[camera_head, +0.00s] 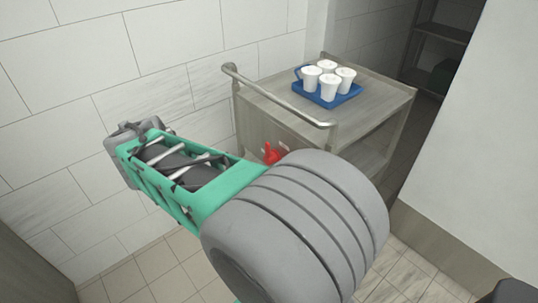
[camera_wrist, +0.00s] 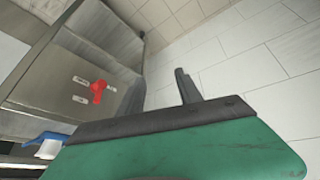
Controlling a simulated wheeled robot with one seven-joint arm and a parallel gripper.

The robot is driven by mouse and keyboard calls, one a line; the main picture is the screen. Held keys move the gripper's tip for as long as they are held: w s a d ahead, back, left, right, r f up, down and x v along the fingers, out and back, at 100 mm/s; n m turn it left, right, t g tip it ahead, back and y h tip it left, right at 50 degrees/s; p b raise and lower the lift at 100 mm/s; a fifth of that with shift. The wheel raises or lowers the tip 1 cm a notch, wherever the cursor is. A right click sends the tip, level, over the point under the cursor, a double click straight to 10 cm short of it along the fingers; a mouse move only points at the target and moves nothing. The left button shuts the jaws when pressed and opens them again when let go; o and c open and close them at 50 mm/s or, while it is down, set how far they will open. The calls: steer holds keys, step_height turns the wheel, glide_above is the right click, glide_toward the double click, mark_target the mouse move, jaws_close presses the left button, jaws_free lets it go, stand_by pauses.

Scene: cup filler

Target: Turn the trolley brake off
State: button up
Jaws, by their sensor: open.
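The trolley (camera_head: 375,105) stands against the tiled wall, with a bar handle (camera_head: 280,98) along its near end. Its red brake lever (camera_head: 272,154) is on the end panel below the handle, partly hidden by my arm. In the wrist view the red lever (camera_wrist: 98,90) shows on the grey panel, with small pale labels around it whose text I cannot read. My gripper (camera_wrist: 158,82) is open and empty, its two dark fingers apart. It is to the right of the lever in the wrist view and not touching it. In the head view it is at the left, near the wall.
A blue tray (camera_head: 354,92) with several white lidded cups (camera_head: 331,87) sits on the trolley top. The tiled wall (camera_head: 60,110) is close behind my gripper. A pale wall or panel (camera_head: 480,140) stands at the right. Tiled floor (camera_head: 150,275) shows below.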

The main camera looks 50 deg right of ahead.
steer(key=w+d+f+m+g+h+b, duration=0.1)
steer(key=d+f+m+h+b, duration=0.25)
steer(key=d, duration=0.45)
steer(key=w+d+f+m+g+h+b, duration=0.2)
steer(key=d+f+m+b, duration=0.15)
steer(key=d, duration=0.55)
steer(key=m+g+h+b, duration=0.2)
steer(key=m+g+h, duration=0.15)
steer(key=m, duration=0.25)
glide_toward(266, 146)
steer(key=w+x, duration=0.1)
steer(key=x, duration=0.6)
steer(key=s+x, duration=0.1)
steer(key=x, duration=0.3)
steer(key=shift+a+r+b, duration=0.1)
steer(key=shift+r+b, duration=0.1)
steer(key=shift+b, duration=0.2)
steer(key=shift+c, duration=0.5)
jaws_close()
